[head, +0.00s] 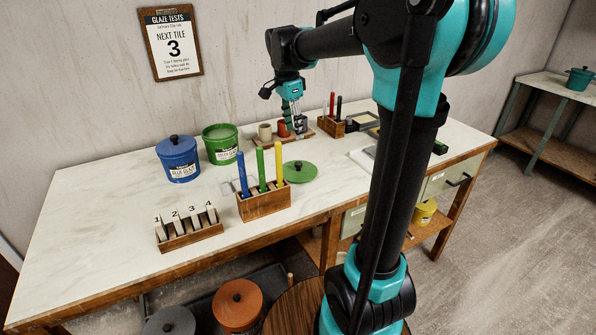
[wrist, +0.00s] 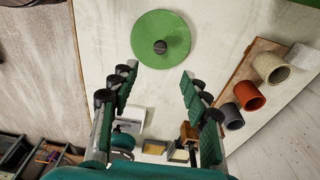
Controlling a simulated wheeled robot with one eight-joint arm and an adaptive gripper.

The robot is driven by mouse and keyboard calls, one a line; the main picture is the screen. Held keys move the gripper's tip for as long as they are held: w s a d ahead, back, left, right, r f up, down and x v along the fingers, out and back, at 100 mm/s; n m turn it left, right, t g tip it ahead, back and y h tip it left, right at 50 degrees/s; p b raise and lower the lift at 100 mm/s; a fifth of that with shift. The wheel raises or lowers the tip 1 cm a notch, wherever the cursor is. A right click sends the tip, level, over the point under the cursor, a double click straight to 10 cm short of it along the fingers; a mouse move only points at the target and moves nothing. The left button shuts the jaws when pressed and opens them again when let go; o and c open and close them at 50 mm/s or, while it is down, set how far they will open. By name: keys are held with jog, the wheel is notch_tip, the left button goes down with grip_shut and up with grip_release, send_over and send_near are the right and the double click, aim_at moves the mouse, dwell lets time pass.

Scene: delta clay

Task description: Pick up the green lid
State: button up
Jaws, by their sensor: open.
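The green lid (head: 300,171) lies flat on the white worktop, right of the wooden block with coloured sticks. It is a round disc with a dark knob in its middle. In the wrist view the green lid (wrist: 161,40) shows whole, ahead of the fingertips. My gripper (head: 294,116) is above the worktop, near the small cups and behind the lid in the head view. In the wrist view my gripper (wrist: 157,75) is open, with nothing between its fingers. The lid is apart from the fingers. The open green bucket (head: 220,144) stands at the back without a lid on it.
A lidded blue bucket (head: 178,158) stands left of the green one. A wooden block (head: 263,203) holds blue, green and yellow sticks. A numbered tile rack (head: 190,237) stands in front. Several cups on a board (wrist: 247,62) lie right of my gripper.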

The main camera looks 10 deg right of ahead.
aim_at(298, 163)
jog(key=f, duration=0.4)
jog(key=d+f, duration=0.1)
jog(key=f, duration=0.7)
jog(key=shift+w+d+f, duration=0.2)
jog(key=shift+w+f, duration=0.05)
jog(key=shift+f, duration=0.05)
jog(key=shift+c, duration=0.5)
grip_shut()
jog(key=shift+r, duration=0.1)
